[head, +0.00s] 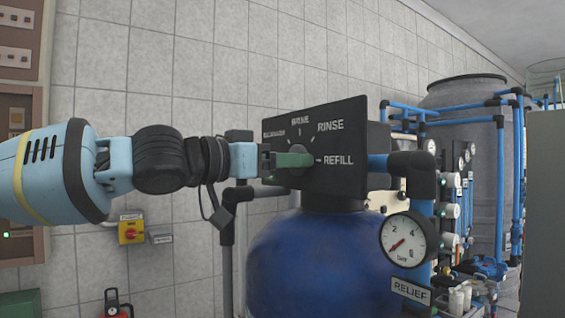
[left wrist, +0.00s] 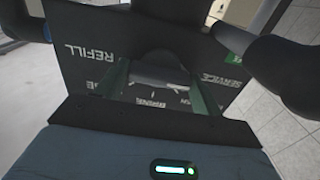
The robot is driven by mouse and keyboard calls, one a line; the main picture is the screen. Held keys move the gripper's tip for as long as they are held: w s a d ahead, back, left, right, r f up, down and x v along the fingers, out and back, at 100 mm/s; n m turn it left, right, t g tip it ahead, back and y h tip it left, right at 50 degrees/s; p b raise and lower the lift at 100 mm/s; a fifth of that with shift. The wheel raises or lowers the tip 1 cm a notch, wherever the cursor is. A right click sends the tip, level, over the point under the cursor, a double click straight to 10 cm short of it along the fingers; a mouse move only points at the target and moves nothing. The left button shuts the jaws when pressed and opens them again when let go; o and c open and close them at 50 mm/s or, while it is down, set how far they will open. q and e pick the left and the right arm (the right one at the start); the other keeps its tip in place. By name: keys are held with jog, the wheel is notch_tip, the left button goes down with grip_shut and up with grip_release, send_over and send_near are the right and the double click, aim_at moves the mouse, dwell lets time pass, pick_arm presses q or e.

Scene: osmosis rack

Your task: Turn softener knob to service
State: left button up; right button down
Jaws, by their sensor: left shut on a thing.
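The softener's black control panel (head: 335,125) carries the words BRINE, RINSE and REFILL, with another label at its left edge. SERVICE shows on the panel in the left wrist view (left wrist: 190,55). A grey knob (head: 297,148) sits at the panel's middle, partly hidden by my fingers; it also shows in the left wrist view (left wrist: 158,72). My left gripper (head: 290,160) reaches in from the left and is shut on the knob, with a green finger on either side. I cannot tell which label the knob points to. My right gripper is not in view.
A blue tank (head: 305,265) stands below the panel. A pressure gauge (head: 408,240) and a RELIEF tag (head: 411,291) are on its right. Blue pipes and a grey tank (head: 465,110) stand further right. A yellow box with a red switch (head: 131,229) is on the tiled wall.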

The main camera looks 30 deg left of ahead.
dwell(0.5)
pick_arm(q)
jog(key=o, duration=1)
jog(key=shift+c, duration=0.2)
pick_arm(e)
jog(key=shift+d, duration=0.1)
pick_arm(q)
jog(key=p+v, duration=0.2)
jog(key=v, duration=0.5)
jog(key=shift+s+p, duration=0.3)
jog(key=shift+s, duration=0.05)
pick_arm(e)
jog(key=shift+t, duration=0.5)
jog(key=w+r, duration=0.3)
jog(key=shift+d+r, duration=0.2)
pick_arm(q)
jog(key=shift+a, duration=0.15)
